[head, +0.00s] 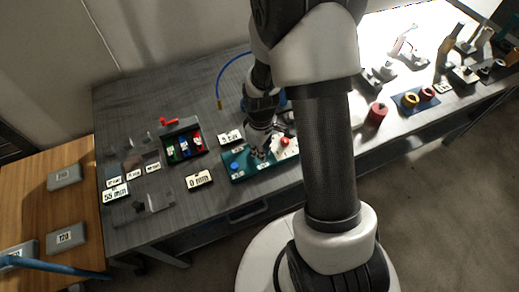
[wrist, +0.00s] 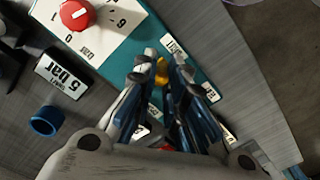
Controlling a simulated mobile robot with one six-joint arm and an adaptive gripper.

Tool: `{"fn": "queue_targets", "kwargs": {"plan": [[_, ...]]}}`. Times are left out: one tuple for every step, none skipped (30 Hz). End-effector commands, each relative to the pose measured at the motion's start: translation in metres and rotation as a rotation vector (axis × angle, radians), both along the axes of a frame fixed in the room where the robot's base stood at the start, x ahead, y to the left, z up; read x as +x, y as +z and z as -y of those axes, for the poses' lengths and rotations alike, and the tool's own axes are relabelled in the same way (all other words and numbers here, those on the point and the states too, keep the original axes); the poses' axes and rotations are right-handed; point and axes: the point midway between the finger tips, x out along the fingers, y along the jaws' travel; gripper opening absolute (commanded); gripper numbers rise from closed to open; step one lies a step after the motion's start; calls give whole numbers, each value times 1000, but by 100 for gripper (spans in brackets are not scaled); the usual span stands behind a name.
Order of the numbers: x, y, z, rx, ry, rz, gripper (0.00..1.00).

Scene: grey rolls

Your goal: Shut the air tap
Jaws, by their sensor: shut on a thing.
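The air tap (wrist: 161,72) shows as a small yellow piece on the teal panel (wrist: 207,72) in the wrist view. My gripper (wrist: 164,62) is shut on it, with one fingertip on either side; the fingers hide most of the tap. In the head view my gripper (head: 262,152) is down at the teal panel (head: 240,175), between a blue knob (head: 235,165) and a red knob (head: 285,141). The tap itself is hidden there by the gripper.
A "0 mm" sign (head: 199,180) and an open dark box (head: 182,128) stand left of the panel.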

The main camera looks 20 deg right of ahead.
Motion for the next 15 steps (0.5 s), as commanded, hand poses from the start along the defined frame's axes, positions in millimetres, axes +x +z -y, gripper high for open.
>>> {"fn": "queue_targets", "kwargs": {"plan": [[0, 0, 1, 0, 3, 0, 0], [0, 0, 1, 0, 3, 0, 0], [0, 0, 1, -1, 4, 1, 0], [0, 0, 1, -1, 4, 1, 0], [0, 0, 1, -1, 4, 1, 0], [0, 0, 1, -1, 4, 1, 0], [0, 0, 1, -1, 4, 1, 0], [0, 0, 1, -1, 4, 1, 0], [0, 0, 1, -1, 3, 1, 0], [0, 0, 1, -1, 3, 1, 0], [0, 0, 1, -1, 3, 1, 0], [0, 0, 1, -1, 3, 1, 14], [0, 0, 1, -1, 3, 1, 16], [0, 0, 1, -1, 3, 1, 18], [0, 0, 1, -1, 3, 1, 21]]}}
